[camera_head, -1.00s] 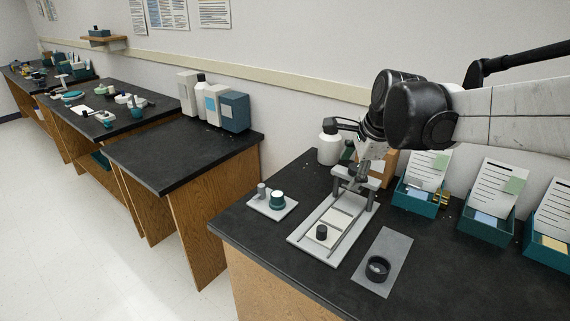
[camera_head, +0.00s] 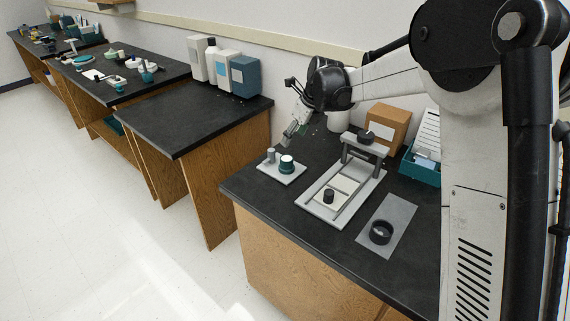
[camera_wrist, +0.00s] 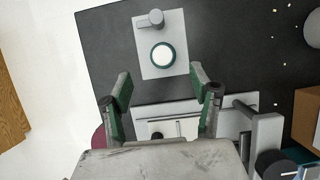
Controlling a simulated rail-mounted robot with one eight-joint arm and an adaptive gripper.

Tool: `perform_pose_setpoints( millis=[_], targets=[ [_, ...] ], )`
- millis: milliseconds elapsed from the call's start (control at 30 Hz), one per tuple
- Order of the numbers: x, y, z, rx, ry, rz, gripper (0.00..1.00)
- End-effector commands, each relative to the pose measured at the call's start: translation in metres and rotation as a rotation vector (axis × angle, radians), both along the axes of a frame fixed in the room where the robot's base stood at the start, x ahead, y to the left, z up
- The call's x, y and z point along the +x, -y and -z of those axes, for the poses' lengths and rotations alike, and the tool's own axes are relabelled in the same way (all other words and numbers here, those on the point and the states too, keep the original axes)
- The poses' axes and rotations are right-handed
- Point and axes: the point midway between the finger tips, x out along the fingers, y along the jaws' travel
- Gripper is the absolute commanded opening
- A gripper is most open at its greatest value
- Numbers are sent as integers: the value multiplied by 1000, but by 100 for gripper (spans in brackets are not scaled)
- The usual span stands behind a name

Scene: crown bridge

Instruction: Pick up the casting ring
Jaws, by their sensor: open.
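A short teal cylinder with a white top (camera_head: 287,167), which looks like the casting ring, stands upright on a small light plate (camera_head: 272,170). In the wrist view, this teal-rimmed cylinder (camera_wrist: 163,56) lies ahead of my gripper, between the lines of the two fingers. A small grey cylinder (camera_head: 271,156) shares the plate. A black open ring (camera_head: 381,233) rests on a grey mat (camera_head: 399,213) farther right. My gripper (camera_head: 290,138) is above and behind the plate, apart from the teal cylinder. In the wrist view, the gripper (camera_wrist: 160,80) is open and empty.
A light tray with rails (camera_head: 325,212) and a black piece (camera_head: 328,196) sits right of the plate, with a raised grey frame (camera_head: 367,147) at its back. A cardboard box (camera_head: 388,126) and a teal bin (camera_head: 421,172) stand behind. The bench's left edge is close to the plate.

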Motion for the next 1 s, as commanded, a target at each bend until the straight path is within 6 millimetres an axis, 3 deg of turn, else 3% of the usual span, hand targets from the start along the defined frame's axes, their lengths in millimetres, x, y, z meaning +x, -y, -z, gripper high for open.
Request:
perform_pose_setpoints(
  millis=[300,633,1000],
  targets=[
    [12,-16,51,-1,1,-3,58],
    [15,-19,69,-1,1,-1,58],
    [21,-25,113,-1,2,-2,58]
  ],
)
